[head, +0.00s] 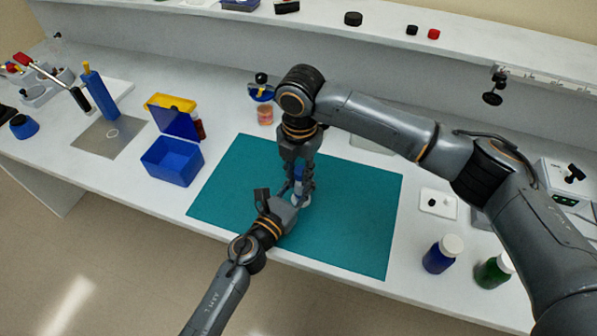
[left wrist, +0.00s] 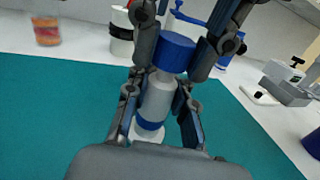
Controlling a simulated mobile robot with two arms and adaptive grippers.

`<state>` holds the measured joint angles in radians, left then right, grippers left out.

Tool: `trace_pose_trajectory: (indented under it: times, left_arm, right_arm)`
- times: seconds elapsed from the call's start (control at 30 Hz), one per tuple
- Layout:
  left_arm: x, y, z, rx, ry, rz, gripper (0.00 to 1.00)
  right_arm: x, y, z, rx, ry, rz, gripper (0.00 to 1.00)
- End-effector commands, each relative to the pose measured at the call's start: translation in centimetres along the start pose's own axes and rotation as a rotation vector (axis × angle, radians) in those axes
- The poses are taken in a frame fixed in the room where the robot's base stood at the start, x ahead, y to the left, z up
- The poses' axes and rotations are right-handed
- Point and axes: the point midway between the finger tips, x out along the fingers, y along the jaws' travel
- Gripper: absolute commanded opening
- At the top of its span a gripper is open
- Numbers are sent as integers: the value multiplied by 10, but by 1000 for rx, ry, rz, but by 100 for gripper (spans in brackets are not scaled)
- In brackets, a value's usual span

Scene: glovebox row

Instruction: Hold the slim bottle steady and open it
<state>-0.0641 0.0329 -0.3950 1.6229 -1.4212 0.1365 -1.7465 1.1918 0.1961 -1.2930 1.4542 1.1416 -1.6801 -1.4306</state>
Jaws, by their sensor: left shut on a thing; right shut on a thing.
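The slim bottle (left wrist: 157,98) stands upright on the teal mat (head: 345,230), with a pale body, a blue band low down and a blue cap (left wrist: 174,52). In the head view the bottle (head: 300,197) is mostly hidden by both grippers. My left gripper (head: 296,201) reaches in from the front and is shut around the bottle's body; its fingers show on both sides in the left wrist view. My right gripper (head: 298,183) points down from above and is shut on the cap, one finger on each side.
A blue box with a yellow-edged lid (head: 172,162) stands left of the mat. A jar with orange contents (head: 265,113) is behind it. A blue bottle (head: 442,254) and a green bottle (head: 494,270) stand at the right. The mat around the bottle is clear.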

Motion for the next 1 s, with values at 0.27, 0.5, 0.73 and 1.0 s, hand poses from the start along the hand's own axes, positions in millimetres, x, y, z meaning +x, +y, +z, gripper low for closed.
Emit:
trace_pose_trajectory:
  times: [0.27,0.5,0.73,1.0]
  left_arm:
    - [-1,0,-3,2,5,0,0]
    - [-1,1,-3,2,5,2,0]
    - [-1,1,-3,2,5,3,0]
    - [-1,2,-3,3,5,3,0]
  right_arm:
    - [-10,1,0,-2,-1,2,0]
    - [-10,0,0,0,-1,0,0]
    - [-18,1,1,0,-2,2,0]
    - [-49,1,1,1,-1,1,0]
